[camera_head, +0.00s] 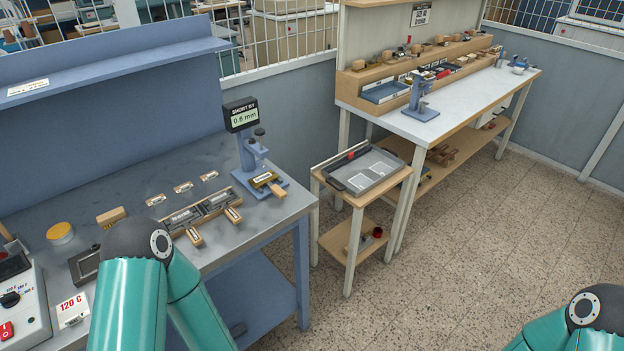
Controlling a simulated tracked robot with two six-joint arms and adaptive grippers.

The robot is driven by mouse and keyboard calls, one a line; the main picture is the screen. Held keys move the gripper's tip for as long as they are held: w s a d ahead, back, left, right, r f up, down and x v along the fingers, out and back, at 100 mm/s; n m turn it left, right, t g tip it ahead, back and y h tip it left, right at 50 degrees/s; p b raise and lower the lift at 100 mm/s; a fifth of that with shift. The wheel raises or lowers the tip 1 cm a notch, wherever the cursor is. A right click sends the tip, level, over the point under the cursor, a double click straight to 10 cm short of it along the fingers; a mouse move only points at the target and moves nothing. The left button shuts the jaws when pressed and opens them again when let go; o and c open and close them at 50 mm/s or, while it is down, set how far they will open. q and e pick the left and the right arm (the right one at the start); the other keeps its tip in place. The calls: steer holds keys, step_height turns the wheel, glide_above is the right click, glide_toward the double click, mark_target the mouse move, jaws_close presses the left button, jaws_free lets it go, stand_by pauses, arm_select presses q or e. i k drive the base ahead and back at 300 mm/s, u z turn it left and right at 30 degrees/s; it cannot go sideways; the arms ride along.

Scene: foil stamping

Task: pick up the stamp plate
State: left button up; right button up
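I cannot tell for sure which thing is the stamp plate. Only upper parts of my arms show, at the lower left and lower right. Neither gripper is in view.
A control box (22,310) and a "120 C" card (72,309) are at the bench's left. A small wooden stand (318,176) with a grey tray (336,183) stands between the benches. A white-topped bench (470,103) is behind. The tiled floor (480,230) is clear.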

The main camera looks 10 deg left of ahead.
mark_target(266, 177)
steer(key=u, duration=0.9)
steer(key=i, duration=0.15)
steer(key=z, duration=2.4)
steer(key=k, duration=1)
steer(key=u, duration=1.15)
steer(key=i, duration=1.3)
steer(key=z, duration=0.4)
